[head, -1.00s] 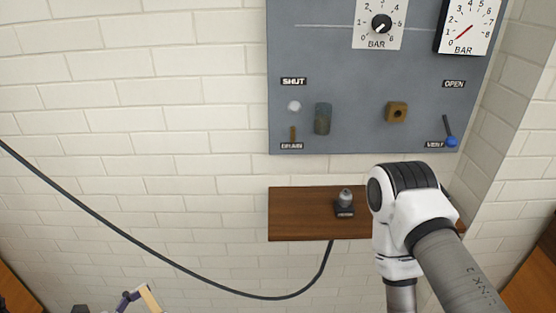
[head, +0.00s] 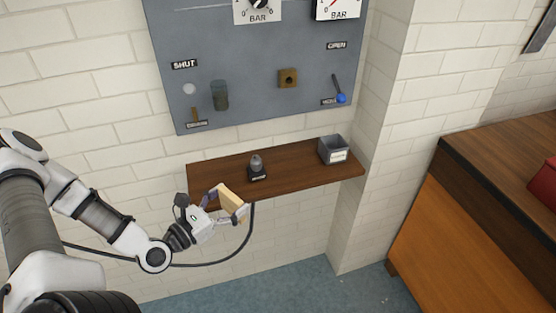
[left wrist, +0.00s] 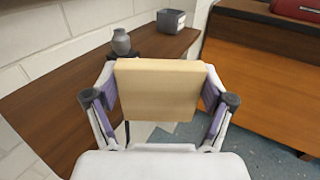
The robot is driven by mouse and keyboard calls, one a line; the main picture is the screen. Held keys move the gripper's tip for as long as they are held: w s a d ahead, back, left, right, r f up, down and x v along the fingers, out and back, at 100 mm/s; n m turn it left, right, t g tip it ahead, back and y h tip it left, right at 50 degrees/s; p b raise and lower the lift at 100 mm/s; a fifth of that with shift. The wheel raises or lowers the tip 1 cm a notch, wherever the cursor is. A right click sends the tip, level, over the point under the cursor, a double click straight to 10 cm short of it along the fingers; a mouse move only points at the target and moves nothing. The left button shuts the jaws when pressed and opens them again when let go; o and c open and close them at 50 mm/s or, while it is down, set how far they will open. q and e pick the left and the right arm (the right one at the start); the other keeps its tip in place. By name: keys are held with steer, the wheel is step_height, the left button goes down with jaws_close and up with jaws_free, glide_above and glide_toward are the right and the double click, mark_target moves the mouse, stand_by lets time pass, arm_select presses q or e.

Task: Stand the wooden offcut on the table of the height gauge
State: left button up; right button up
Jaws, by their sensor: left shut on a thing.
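The wooden offcut is a pale, flat rectangular block (head: 232,198). My left gripper (head: 224,206) is shut on it and holds it in front of the wall shelf's front edge, at the shelf's left half. In the left wrist view the offcut (left wrist: 158,90) sits between the two fingers, its broad face toward the camera, hiding part of what lies behind. I cannot make out a height gauge in either view. My right gripper is not in view.
The brown wall shelf (head: 295,160) bears a small grey weight-like object on a dark labelled base (head: 257,168) and a grey labelled bin (head: 333,150). A grey panel (head: 250,100) with dials hangs above. A wooden cabinet (head: 440,230) stands right. A dark cable hangs below the shelf.

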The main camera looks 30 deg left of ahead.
mark_target(223, 193)
arm_select(q)
steer(key=shift+s+a+r+n+y+p, duration=0.15)
steer(key=shift+s+a+r+n+y, duration=0.15)
steer(key=shift+s+a+y, duration=0.15)
steer(key=shift+s+a+r+n+y+p, duration=0.15)
steer(key=shift+s+a+r+n+y, duration=0.15)
steer(key=shift+y, duration=0.25)
steer(key=shift+s+a+r+y+p, duration=0.15)
steer(key=shift+s+a+y+p, duration=0.1)
steer(key=shift+s+y+p, duration=0.1)
steer(key=w+a+y+b, duration=0.1)
steer(key=w+b, duration=0.1)
steer(key=w, duration=0.2)
steer(key=w+a+n+b, duration=0.1)
steer(key=w+a+b, duration=0.1)
steer(key=w, duration=0.2)
steer(key=w+a+n+y+b, duration=0.1)
steer(key=w+a+b, duration=0.1)
steer(key=w, duration=0.2)
steer(key=shift+w+y, duration=0.3)
steer(key=shift+y, duration=0.05)
steer(key=shift+w+f, duration=0.2)
steer(key=shift+f, duration=0.7)
steer(key=shift+w+f, duration=0.15)
steer(key=shift+f, duration=0.7)
steer(key=shift+s+b, duration=0.15)
steer(key=shift+b, duration=0.25)
steer(key=o, duration=1.1)
steer(key=shift+f, duration=0.1)
steer(key=shift+o, duration=0.2)
